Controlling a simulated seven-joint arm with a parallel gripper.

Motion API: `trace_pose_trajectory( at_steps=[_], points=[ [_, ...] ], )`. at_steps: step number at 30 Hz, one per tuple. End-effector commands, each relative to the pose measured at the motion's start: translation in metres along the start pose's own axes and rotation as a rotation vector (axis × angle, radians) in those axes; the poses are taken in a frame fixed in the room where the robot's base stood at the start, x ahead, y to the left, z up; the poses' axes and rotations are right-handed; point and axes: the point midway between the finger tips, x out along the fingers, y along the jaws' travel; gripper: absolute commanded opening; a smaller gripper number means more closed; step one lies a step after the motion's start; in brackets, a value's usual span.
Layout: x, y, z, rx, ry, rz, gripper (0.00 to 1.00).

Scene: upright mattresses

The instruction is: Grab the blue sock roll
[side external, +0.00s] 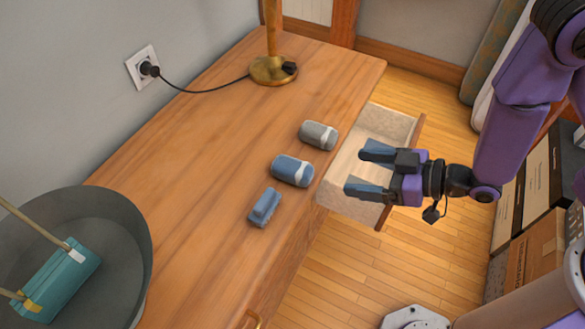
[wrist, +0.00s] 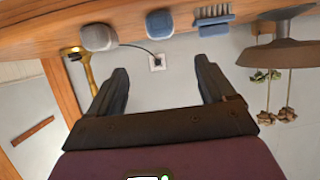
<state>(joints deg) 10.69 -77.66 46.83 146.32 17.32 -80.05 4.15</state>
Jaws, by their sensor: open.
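The blue sock roll (side external: 291,170) lies on the wooden dresser top, with a pale band near its right end. It also shows in the wrist view (wrist: 159,24) at the top, ahead of the space between my fingers. My gripper (side external: 360,168) is open and empty, to the right of the blue roll near the dresser's drawer side, with its fingers pointing toward it. A clear gap separates the fingertips from the roll. Both fingers also show in the wrist view (wrist: 162,70).
A grey sock roll (side external: 318,135) lies just behind the blue roll, and a blue brush (side external: 264,207) just in front. An open drawer (side external: 375,135) is beside my gripper. A brass lamp base (side external: 273,70) with a cord stands further back. A large grey round object (side external: 125,235) fills the lower left.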

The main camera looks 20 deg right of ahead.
Motion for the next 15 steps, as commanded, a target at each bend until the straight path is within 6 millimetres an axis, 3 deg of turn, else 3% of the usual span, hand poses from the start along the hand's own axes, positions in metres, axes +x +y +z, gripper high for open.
trace_pose_trajectory(
  at_steps=[7, 15],
  points=[
    [0.015, -0.001, 0.0, 0.001, 0.0, 0.0, 0.83],
    [0.063, -0.001, 0.0, 0.002, 0.001, 0.0, 0.83]
  ],
)
